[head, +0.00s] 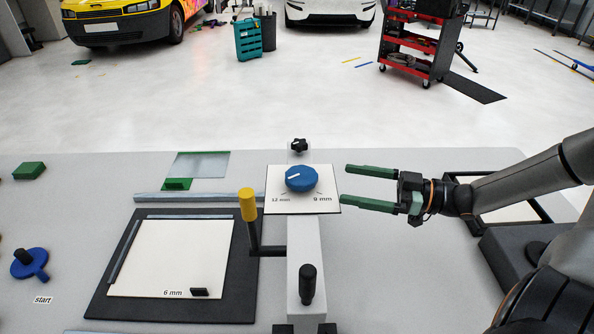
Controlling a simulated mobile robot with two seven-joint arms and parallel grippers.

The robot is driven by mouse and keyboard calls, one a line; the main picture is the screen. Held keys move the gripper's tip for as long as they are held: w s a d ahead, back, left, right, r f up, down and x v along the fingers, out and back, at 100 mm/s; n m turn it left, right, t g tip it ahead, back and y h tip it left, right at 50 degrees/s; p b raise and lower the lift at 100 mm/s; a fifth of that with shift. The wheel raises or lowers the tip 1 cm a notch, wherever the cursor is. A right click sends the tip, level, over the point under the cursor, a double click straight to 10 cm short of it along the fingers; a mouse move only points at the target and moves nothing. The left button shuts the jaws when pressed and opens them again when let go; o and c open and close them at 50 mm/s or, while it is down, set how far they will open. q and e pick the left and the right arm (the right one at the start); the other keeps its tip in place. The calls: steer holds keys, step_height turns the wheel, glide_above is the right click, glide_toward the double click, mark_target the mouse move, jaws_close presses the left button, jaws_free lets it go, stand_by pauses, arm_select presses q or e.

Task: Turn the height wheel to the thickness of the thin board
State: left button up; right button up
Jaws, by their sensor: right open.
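The height wheel (301,180) is a blue knob with a white pointer line on a white dial plate (276,205). The line points left. A pale board (170,255) marked 6 mm lies flat on a dark base at left. My right gripper (346,183) is open and empty just right of the dial plate, its two green fingers pointing left towards the wheel, apart from it. My left gripper is not in view.
A yellow-topped lever (248,205) stands left of the grey beam (305,245), which bears a black handle (308,284). A second pale board (512,213) is partly hidden by my right arm. A blue crank (30,263) and green block (29,170) lie at far left.

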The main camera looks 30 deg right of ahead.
mark_target(302, 174)
steer(key=shift+x, duration=1.85)
steer(key=shift+b+x, duration=0.3)
steer(key=shift+x, duration=0.8)
steer(key=shift+w+a+f, duration=0.15)
steer(key=shift+w+a, duration=0.05)
steer(key=shift+w, duration=0.1)
steer(key=b+x, duration=0.3)
steer(key=b, duration=0.3)
steer(key=shift+w+f, duration=0.1)
steer(key=shift+f, duration=0.1)
steer(key=shift+w+a+r+b, duration=0.1)
steer(key=shift+w+a+b, duration=0.3)
steer(key=shift+b, duration=0.35)
steer(key=shift+w+a+r, duration=0.1)
steer(key=shift+a+r, duration=0.05)
steer(key=shift+a, duration=0.1)
steer(key=shift+c, duration=0.2)
